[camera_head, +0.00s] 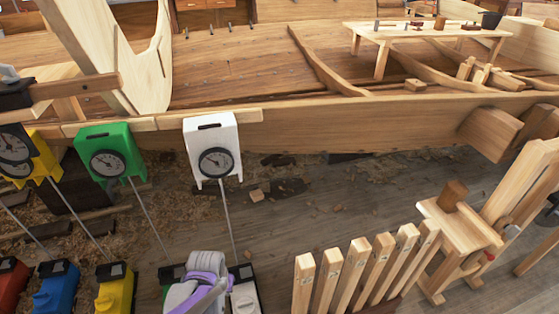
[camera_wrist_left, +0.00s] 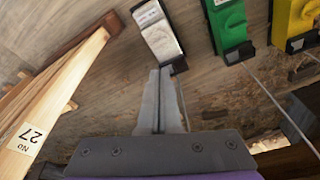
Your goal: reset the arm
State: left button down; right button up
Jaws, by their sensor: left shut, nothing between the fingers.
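My left gripper (camera_head: 220,290), grey with purple parts, is low in the head view, left of the centre. In the left wrist view its two grey fingers (camera_wrist_left: 160,72) lie together with nothing between them. Their tips appear beside the dark end of a white block (camera_wrist_left: 158,30); I cannot tell whether they touch it. The white block (camera_head: 245,299) also shows just right of the gripper in the head view. My right gripper is in neither view.
Dial gauges with white (camera_head: 211,138) and green (camera_head: 104,140) housings hang at the wooden hull (camera_head: 330,122), with thin rods below. Yellow (camera_head: 115,294) and blue (camera_head: 54,292) blocks stand left. Upright wooden slats (camera_head: 352,272) and a wooden bench (camera_head: 462,235) stand right.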

pick_arm(q)
jog(key=s+a+r+n+t, duration=0.1)
jog(key=s+r, duration=0.4)
jog(key=s, duration=0.5)
jog(key=s+a+r+t, duration=0.1)
jog(key=s+r, duration=0.4)
jog(key=s, duration=0.5)
notch_tip(320, 180, up, 27)
jog(key=w+t+p, duration=0.1)
jog(key=p, duration=2.2)
jog(key=shift+w, duration=0.4)
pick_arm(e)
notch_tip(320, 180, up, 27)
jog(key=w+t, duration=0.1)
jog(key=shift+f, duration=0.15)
pick_arm(q)
jog(key=shift+s+f, duration=0.1)
jog(key=shift+s, duration=0.05)
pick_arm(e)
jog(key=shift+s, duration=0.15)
